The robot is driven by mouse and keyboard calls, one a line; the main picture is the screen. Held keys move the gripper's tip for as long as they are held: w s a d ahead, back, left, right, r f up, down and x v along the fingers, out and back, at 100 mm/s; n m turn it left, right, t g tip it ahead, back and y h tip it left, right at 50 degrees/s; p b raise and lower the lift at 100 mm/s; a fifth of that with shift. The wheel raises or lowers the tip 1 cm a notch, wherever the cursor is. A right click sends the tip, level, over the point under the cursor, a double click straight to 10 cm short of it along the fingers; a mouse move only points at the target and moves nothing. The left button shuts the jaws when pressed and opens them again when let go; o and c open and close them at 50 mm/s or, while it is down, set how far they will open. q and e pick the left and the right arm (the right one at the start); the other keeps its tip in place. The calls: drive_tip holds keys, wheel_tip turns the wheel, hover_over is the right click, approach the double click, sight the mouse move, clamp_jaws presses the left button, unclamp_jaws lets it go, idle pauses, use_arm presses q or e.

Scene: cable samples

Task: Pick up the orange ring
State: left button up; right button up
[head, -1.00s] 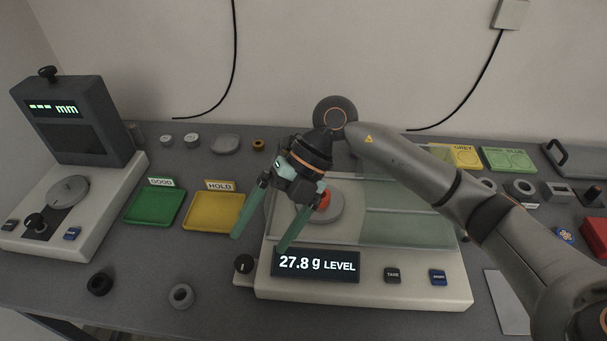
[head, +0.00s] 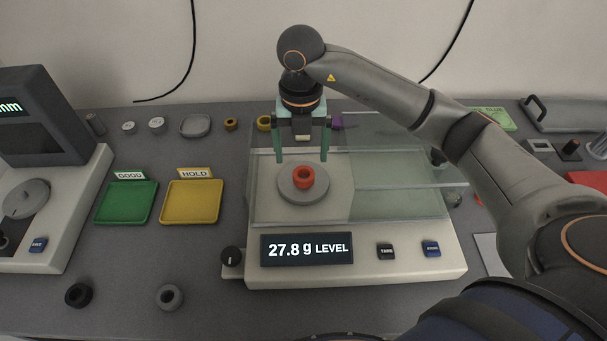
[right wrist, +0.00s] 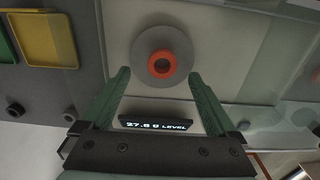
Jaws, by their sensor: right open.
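The orange ring (head: 304,181), red-orange in colour, lies flat on the round grey pan (head: 288,191) of the scale. It also shows in the right wrist view (right wrist: 151,66), with its hole facing the camera. My right gripper (head: 302,158) is open and empty, pointing down above the pan. In the right wrist view its green fingers (right wrist: 160,74) stand apart, with the ring in line with the gap between them. The ring is not held. My left gripper is not in view.
The scale (head: 420,268) reads 27.8 g LEVEL and has clear glass walls (head: 405,185) around and right of the pan. Green (head: 126,203) and yellow (head: 192,203) trays lie to the left. A black ring (head: 78,295) and a grey ring (head: 170,297) lie in front.

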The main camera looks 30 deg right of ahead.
sight(304, 170)
drive_tip(key=f, duration=0.2)
drive_tip(key=s+f, duration=0.1)
drive_tip(key=f, duration=0.1)
drive_tip(key=shift+f+p, duration=0.25)
drive_tip(key=shift+p, duration=0.15)
drive_tip(key=shift+f, duration=0.4)
drive_tip(key=shift+w, duration=0.1)
clamp_jaws()
drive_tip(key=shift+r, duration=0.15)
